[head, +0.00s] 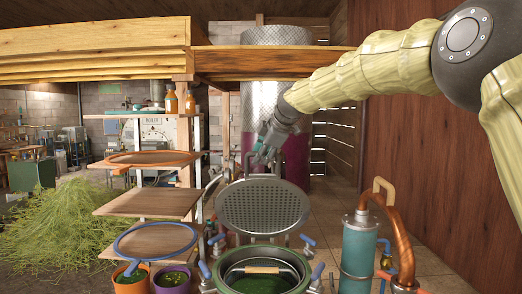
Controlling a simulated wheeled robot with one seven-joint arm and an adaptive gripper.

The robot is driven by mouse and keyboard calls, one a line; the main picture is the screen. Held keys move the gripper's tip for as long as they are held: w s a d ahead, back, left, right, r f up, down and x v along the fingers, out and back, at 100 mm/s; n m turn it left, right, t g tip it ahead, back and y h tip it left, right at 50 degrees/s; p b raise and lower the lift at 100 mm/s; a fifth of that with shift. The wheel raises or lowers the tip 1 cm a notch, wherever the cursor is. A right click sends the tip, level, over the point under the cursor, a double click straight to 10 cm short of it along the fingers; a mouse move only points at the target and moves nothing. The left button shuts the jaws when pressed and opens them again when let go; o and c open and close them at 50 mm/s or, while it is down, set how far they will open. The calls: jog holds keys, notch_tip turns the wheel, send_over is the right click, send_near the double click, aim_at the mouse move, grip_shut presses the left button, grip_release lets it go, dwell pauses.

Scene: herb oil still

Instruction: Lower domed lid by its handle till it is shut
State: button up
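The domed lid (262,207) stands raised and tilted behind the still pot (264,262), with its perforated grey underside facing me. The pot below it is open, with green matter and a pale bar inside. A grey loop handle (249,163) shows at the lid's upper edge. My gripper (264,154) reaches down from the upper right and is right at this handle. It is small and dark here, so I cannot tell whether its fingers are closed around the handle or only beside it.
Blue-handled clamps (205,270) surround the pot's rim. A teal cylinder (359,250) with a copper pipe (401,235) stands at the right. Wooden shelves (150,203), a purple pot (172,280) and a heap of cut herbs (60,230) are at the left. A wooden beam (270,62) crosses above.

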jog(key=shift+w+d+r, duration=0.2)
jog(key=shift+w+d, duration=0.2)
jog(key=shift+d, duration=0.3)
jog(key=shift+d+r, duration=0.2)
jog(key=shift+d, duration=0.15)
jog(key=shift+s+a+r, duration=0.3)
jog(key=shift+s+a, duration=0.25)
jog(key=shift+s, duration=0.25)
jog(key=v, duration=1.2)
jog(key=shift+f, duration=0.15)
